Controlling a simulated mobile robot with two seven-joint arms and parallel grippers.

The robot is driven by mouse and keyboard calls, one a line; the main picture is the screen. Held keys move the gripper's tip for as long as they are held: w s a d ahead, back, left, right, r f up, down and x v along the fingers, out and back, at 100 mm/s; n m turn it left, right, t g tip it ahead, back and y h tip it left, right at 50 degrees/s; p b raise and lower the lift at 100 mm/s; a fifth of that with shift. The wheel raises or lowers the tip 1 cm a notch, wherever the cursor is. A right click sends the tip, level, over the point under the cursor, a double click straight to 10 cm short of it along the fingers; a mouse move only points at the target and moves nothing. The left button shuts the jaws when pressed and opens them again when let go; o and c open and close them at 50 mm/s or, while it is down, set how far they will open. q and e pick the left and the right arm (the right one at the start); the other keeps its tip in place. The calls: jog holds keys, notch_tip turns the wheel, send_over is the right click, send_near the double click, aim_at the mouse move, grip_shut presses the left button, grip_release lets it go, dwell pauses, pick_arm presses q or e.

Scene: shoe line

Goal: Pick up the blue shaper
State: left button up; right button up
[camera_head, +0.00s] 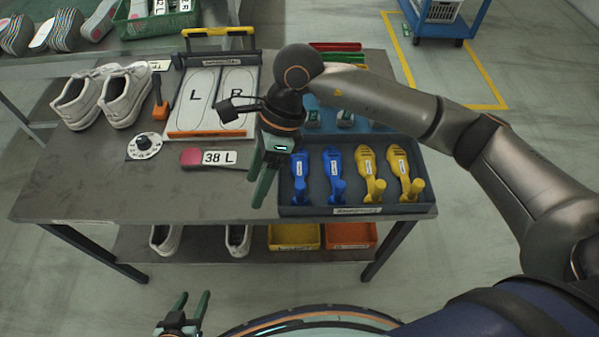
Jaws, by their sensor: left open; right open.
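Two blue shapers, a left one (299,171) and a right one (332,168), lie side by side in a dark blue-grey tray (350,211) at the table's right front. Two yellow shapers, one (368,168) beside the other (400,166), lie right of them in the same tray. My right gripper (255,189) is open and empty, pointing down just left of the left blue shaper and apart from it in the picture. Its height above the table is hard to tell. My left gripper (192,298) is open and empty, low in front of the table.
White shoes (125,97) stand at the table's left. A board marked L and R (196,98), an orange-based tool (160,107), a dial (144,146) and a 38 L tag (218,158) lie nearby. The front left tabletop (110,190) is clear.

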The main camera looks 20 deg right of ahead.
aim_at(301, 184)
jog(key=w+d+t+h, duration=0.1)
jog(key=w+d+h, duration=0.3)
jog(key=d, duration=0.5)
jog(key=shift+h, duration=0.3)
notch_tip(301, 184, down, 6)
jog(key=shift+s+p, duration=0.15)
jog(key=shift+p, duration=0.2)
jog(key=shift+s+f+p, duration=0.2)
jog(key=shift+f+p, duration=0.25)
jog(key=shift+f, duration=2.6)
jog(key=shift+c, duration=0.3)
grip_shut()
